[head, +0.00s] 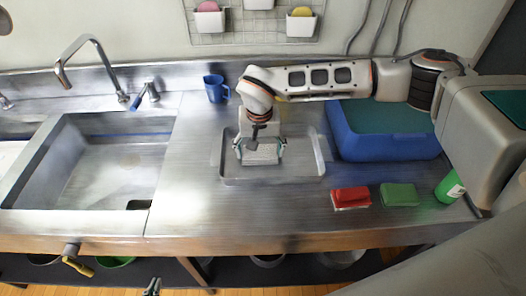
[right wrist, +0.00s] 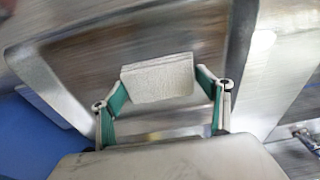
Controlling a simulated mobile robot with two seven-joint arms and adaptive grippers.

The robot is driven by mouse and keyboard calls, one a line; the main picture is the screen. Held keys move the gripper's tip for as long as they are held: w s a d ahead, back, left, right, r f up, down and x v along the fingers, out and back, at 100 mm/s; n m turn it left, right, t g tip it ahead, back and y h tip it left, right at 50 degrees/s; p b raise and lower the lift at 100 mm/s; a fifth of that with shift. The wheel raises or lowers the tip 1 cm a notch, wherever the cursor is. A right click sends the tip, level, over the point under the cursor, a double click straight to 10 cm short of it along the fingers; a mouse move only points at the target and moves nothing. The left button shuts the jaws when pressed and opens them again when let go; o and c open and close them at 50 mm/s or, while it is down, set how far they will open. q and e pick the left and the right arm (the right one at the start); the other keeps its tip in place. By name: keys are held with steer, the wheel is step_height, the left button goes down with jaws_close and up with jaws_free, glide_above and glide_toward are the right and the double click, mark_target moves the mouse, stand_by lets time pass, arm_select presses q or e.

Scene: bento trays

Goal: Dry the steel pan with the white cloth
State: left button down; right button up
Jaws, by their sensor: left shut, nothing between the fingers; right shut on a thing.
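The steel pan (head: 305,165) is a shallow rectangular tray lying flat on the steel counter, right of the sink. My right gripper (head: 260,149) points down into the pan from above and is shut on the white cloth (head: 262,156), a small folded block. In the right wrist view the cloth (right wrist: 158,80) sits between the green-padded fingers, over the pan's floor (right wrist: 85,62). Whether the cloth touches the floor is hard to tell. My left gripper (head: 152,288) is shut and empty, low at the bottom edge of the head view, in front of the counter.
A blue cup (head: 215,88) stands behind the pan. A blue bin (head: 385,145) is to its right, under my right arm. A red sponge (head: 350,197), a green sponge (head: 399,194) and a green bottle (head: 448,188) are at the front right. The sink (head: 100,165) is left.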

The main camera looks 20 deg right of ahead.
steer(key=shift+s+d+p, duration=0.15)
steer(key=shift+s+d, duration=0.15)
steer(key=shift+d, duration=0.8)
steer(key=shift+s+d+p, duration=0.15)
steer(key=shift+s+d, duration=0.1)
steer(key=shift+d, duration=0.85)
steer(key=shift+s+d+p, duration=0.15)
steer(key=shift+s+d, duration=0.15)
steer(key=shift+d, duration=0.8)
steer(key=shift+a, duration=0.15)
steer(key=shift+w+a+b, duration=0.15)
steer(key=shift+w+a, duration=0.15)
steer(key=shift+a, duration=0.75)
steer(key=shift+w+a+b, duration=0.15)
steer(key=shift+w+a, duration=0.2)
steer(key=shift+a, duration=0.65)
steer(key=shift+w+a+b, duration=0.15)
steer(key=shift+w+a, duration=0.15)
steer(key=shift+a, duration=0.75)
steer(key=shift+r+p, duration=0.55)
steer(key=shift+r, duration=2.5)
